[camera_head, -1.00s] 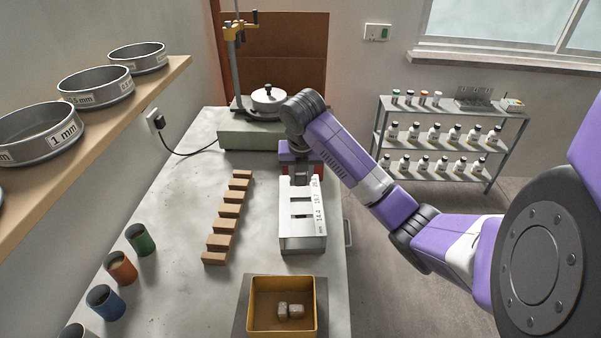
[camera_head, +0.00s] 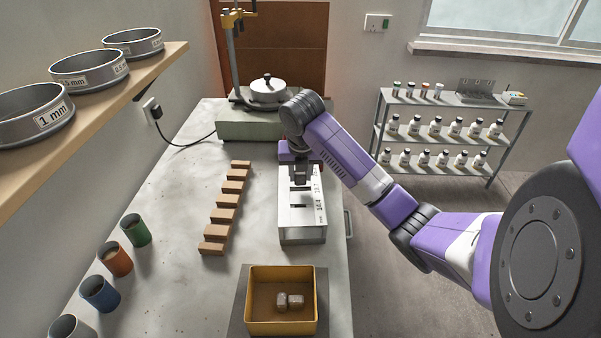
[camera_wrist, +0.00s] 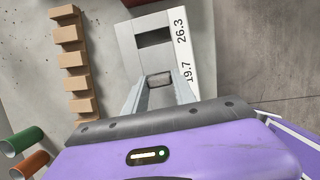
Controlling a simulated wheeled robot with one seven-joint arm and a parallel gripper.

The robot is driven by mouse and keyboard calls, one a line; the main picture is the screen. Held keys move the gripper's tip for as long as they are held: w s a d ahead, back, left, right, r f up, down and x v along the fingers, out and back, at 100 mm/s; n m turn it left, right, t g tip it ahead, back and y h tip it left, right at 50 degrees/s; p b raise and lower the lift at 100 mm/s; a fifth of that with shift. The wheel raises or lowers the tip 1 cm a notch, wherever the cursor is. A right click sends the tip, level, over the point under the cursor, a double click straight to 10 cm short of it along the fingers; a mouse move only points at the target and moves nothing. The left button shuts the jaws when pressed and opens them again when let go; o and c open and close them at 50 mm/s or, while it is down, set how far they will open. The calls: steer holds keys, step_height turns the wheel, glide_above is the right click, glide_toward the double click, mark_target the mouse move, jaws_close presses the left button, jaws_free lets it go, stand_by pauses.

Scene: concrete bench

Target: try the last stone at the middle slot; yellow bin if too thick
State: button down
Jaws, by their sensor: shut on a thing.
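My gripper (camera_head: 301,180) is over the white slotted gauge (camera_head: 302,230) on the bench. In the wrist view my gripper (camera_wrist: 159,86) is shut on a small grey-brown stone (camera_wrist: 160,79), held between the fingertips. The stone is over the gauge near the 19.7 mark; the slot there is hidden beneath it, and I cannot tell whether the stone touches the gauge. The wider slot by the 26.3 mark on the gauge (camera_wrist: 190,70) shows empty.
A stepped row of brown blocks (camera_head: 227,202) lies left of the gauge. Green (camera_head: 135,230), orange (camera_head: 115,259) and blue (camera_head: 100,294) cups line the left side. A machine with a round lidded pan (camera_head: 268,92) stands behind. Bare bench lies between cups and blocks.

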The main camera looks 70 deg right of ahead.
mark_target(301, 177)
steer(key=shift+f+b, duration=0.85)
steer(key=shift+f, duration=0.6)
stand_by(1.8)
stand_by(0.5)
steer(key=c, duration=0.9)
jaws_free()
steer(key=shift+c, duration=0.2)
steer(key=p+v, duration=0.1)
steer(key=v, duration=0.5)
steer(key=shift+r, duration=0.3)
steer(key=shift+s+a+r+p, duration=0.15)
steer(key=shift+a+r+p, duration=0.25)
steer(key=shift+r, duration=0.15)
steer(key=shift+d, duration=0.1)
